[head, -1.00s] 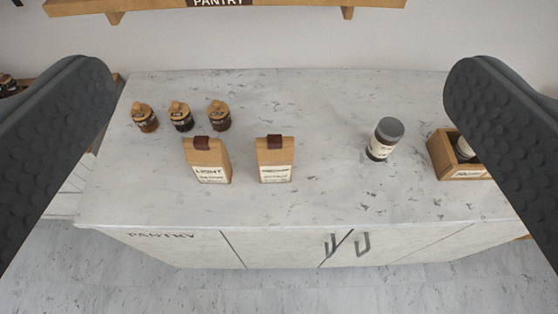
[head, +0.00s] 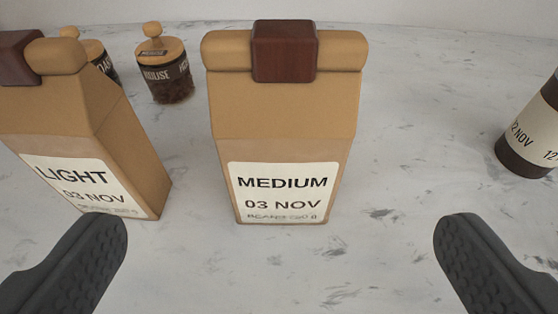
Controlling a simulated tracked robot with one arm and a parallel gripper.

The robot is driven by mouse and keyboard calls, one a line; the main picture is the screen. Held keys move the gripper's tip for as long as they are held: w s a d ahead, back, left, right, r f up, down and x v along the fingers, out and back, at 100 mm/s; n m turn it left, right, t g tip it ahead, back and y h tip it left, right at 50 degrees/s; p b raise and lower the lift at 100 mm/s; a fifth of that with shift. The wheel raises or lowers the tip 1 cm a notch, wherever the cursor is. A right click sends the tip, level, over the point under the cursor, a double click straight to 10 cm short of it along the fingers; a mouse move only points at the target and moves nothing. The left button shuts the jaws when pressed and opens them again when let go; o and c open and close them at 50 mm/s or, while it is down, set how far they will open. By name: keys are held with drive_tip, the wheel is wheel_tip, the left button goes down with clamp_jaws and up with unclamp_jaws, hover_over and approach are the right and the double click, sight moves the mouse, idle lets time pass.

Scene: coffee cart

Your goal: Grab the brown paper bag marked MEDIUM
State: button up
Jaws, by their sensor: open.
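The brown paper bag marked MEDIUM (head: 283,140) stands upright on the marble counter, with a dark brown clip on its folded top and a white label reading MEDIUM, 03 NOV. My gripper (head: 282,245) is open, its two dark textured fingers wide apart at the lower left and lower right. The bag stands between and beyond the fingertips, and neither finger appears to touch it. Nothing is held.
A similar bag marked LIGHT (head: 90,135) stands close on the left, its lower edge near my left finger. Jars with wooden lids (head: 163,70) stand behind it. A dark bottle (head: 533,130) stands at the right. The marble counter (head: 420,120) is clear between MEDIUM and the bottle.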

sight(285, 148)
drive_tip(key=x, duration=0.7)
drive_tip(key=shift+w+f+b, duration=0.15)
drive_tip(key=shift+w+b, duration=0.05)
drive_tip(key=shift+b, duration=0.1)
drive_tip(key=shift+b+x, duration=0.45)
drive_tip(key=shift+x, duration=2.15)
drive_tip(key=shift+f, duration=0.1)
drive_tip(key=c, duration=1.2)
